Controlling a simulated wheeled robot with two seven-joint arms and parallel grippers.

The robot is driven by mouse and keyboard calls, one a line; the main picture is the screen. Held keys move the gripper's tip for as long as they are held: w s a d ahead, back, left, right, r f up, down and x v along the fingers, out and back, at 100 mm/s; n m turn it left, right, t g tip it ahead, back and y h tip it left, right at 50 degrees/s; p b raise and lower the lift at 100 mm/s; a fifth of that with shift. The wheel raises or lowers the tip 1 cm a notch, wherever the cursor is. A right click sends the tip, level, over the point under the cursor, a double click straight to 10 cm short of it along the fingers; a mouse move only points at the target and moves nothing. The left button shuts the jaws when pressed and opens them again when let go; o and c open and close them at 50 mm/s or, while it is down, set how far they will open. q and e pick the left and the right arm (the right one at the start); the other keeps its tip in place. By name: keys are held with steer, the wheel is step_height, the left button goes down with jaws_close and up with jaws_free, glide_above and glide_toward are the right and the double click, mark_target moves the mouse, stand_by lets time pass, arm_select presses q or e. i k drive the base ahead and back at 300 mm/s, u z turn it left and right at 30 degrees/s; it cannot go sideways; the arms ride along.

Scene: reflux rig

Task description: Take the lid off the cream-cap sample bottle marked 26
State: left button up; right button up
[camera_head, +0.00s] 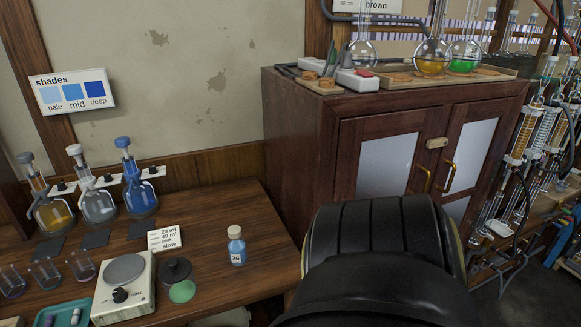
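The sample bottle marked 26 (237,250) stands upright near the right end of the wooden bench. It is small, holds blue liquid, and carries a white label with its number facing me. Its cream cap (235,231) is on the neck. Nothing touches the bottle. Neither of my grippers shows in the head view.
A hotplate (124,290), a black round item (175,270), a green disc (182,291) and a small text card (165,239) are left of the bottle. Stoppered flasks (140,195) line the wall. A dark cabinet (310,140) rises at right. A large black ribbed shape fills the lower middle.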

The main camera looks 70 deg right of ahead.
mark_target(237, 249)
steer(key=k, duration=0.35)
steer(key=z, duration=1)
